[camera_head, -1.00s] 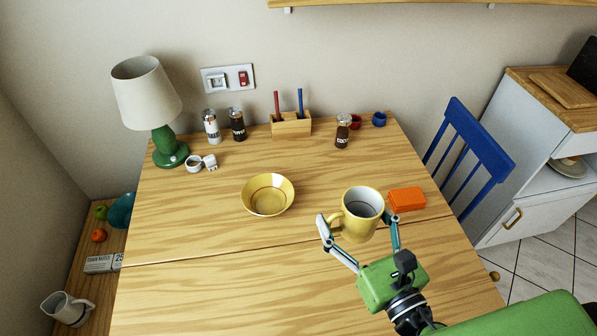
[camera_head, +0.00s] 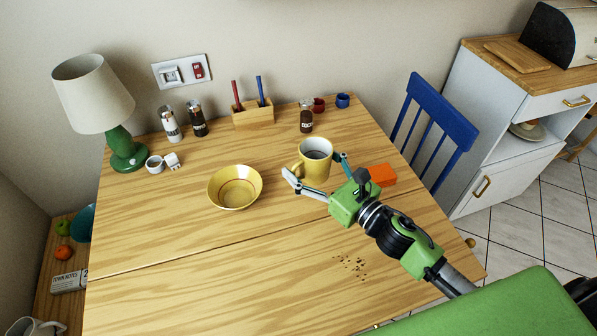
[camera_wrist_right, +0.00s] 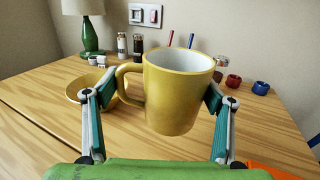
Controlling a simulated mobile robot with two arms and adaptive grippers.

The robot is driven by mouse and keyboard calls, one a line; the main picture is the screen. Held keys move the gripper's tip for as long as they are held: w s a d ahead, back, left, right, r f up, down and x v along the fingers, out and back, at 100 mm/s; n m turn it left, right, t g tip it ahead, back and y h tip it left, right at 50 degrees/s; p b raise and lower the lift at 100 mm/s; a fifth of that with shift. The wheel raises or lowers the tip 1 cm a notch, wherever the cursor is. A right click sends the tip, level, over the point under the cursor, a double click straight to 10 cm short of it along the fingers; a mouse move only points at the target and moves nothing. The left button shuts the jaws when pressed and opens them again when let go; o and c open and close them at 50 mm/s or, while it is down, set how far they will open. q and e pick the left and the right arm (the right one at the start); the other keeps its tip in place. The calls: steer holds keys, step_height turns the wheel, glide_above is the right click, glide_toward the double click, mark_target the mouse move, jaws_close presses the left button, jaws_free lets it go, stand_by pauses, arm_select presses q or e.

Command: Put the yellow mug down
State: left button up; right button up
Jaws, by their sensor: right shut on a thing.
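The yellow mug (camera_head: 315,165), white inside, is upright in my right gripper (camera_head: 314,170), with the handle on its left. In the right wrist view the mug (camera_wrist_right: 178,92) sits between the fingers. The right finger (camera_wrist_right: 215,100) touches its side and the left finger (camera_wrist_right: 92,115) is by the handle. The mug's base is near the wooden table (camera_head: 180,240); I cannot tell whether it touches. My left gripper is not in view.
A yellow bowl (camera_head: 235,187) is left of the mug. An orange block (camera_head: 382,175) is close on the right, partly behind my gripper. A cocoa shaker (camera_head: 306,118) stands behind. Dark crumbs (camera_head: 351,266) lie in front. The front left of the table is clear.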

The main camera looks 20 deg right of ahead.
mark_target(301, 174)
steer(key=w+f, duration=0.2)
steer(key=f, duration=0.1)
steer(key=w+f, duration=0.2)
steer(key=shift+a+f+b, duration=0.15)
steer(key=shift+a+b, duration=0.15)
steer(key=shift+a, duration=0.1)
steer(key=shift+w+f, duration=0.1)
steer(key=shift+f, duration=1.5)
steer(key=shift+f, duration=0.15)
steer(key=o, duration=1.3)
